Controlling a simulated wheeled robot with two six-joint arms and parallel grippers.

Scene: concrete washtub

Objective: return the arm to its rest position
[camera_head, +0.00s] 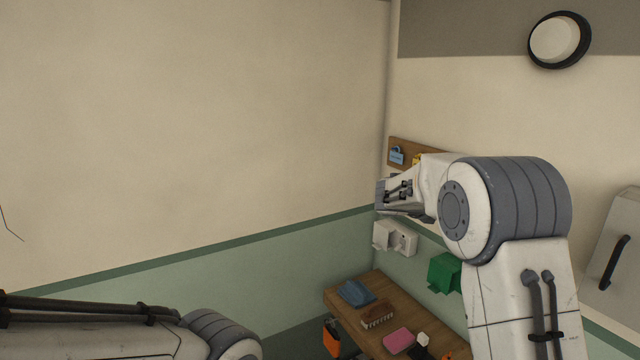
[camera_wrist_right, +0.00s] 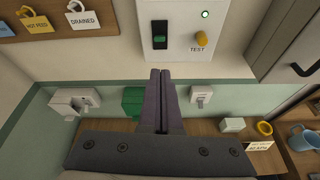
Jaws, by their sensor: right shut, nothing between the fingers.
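My right arm (camera_head: 520,215) is raised and bent in the right half of the head view, its far end toward the wall corner. My right gripper (camera_wrist_right: 161,72) is shut and empty in the right wrist view. The panel has a green-and-black rocker switch (camera_wrist_right: 160,36), a yellow TEST knob (camera_wrist_right: 201,38) and a lit green lamp. My left arm (camera_head: 90,335) lies low at the left; its gripper is out of view.
A wooden shelf (camera_head: 377,306) along the wall bears a blue cloth (camera_head: 356,293), a brown brush (camera_head: 377,317) and a pink block (camera_head: 397,341). A green box (camera_head: 443,272) and white fixtures (camera_head: 394,238) are on the wall. The left wall area is bare.

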